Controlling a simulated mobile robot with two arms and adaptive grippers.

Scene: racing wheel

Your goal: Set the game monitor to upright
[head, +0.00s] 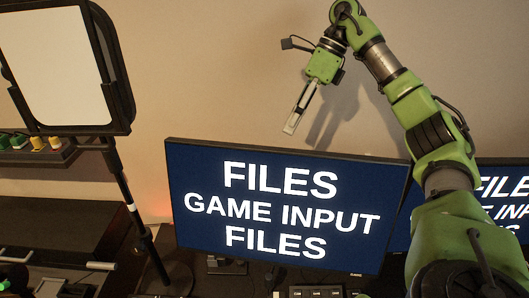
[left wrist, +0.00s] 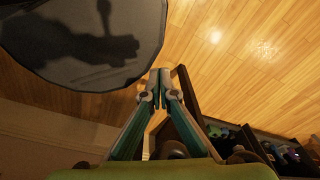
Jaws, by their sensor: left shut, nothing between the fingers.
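The game monitor (head: 285,168) is a wide screen with a blue picture and white words in the head view. It leans sideways, its right side lower than its left. A second monitor (head: 493,168) with the same kind of picture stands at the right, partly hidden behind my right arm. My right gripper (head: 291,130) hangs in the air above the game monitor's top edge, apart from it in the picture. Its fingers show narrow, so their opening is unclear. My left gripper (left wrist: 160,74) is shut and empty in the left wrist view. It is not clearly seen in the head view.
A lamp panel (head: 55,65) on a black stand (head: 130,200) is at the left. A shelf (head: 40,157) with small coloured items is beside it. Dark equipment lies below the monitor. The left wrist view shows a large dark rounded panel (left wrist: 75,65) and wooden boards (left wrist: 245,75).

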